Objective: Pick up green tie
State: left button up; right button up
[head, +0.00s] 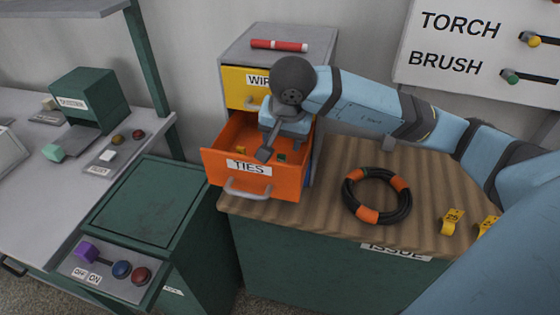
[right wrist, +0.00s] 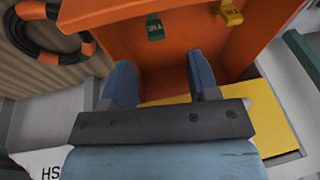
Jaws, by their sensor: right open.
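The green tie (head: 282,157) lies in the open orange drawer (head: 222,168) labelled TIES; it also shows in the right wrist view (right wrist: 154,29). A yellow tie (head: 241,150) lies in the same drawer, to the left in the head view, and shows at the upper right in the right wrist view (right wrist: 230,14). My right gripper (head: 272,146) reaches down over the drawer. In the right wrist view its two fingers (right wrist: 160,64) are apart with nothing between them, and the green tie is beyond their tips. My left gripper is out of view.
The drawer's walls surround the ties, with the grey cabinet (head: 292,36) and a yellow drawer (head: 236,84) above. On the wooden counter (head: 330,215) lie a black and orange hose ring (head: 376,214) and yellow tags (head: 451,221). A green bin (head: 150,205) stands left of the drawer.

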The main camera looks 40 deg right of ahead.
aim_at(282, 155)
jog(key=p+x, duration=0.1)
jog(key=x, duration=0.6)
jog(key=shift+s+d+f, duration=0.15)
jog(key=c, duration=1)
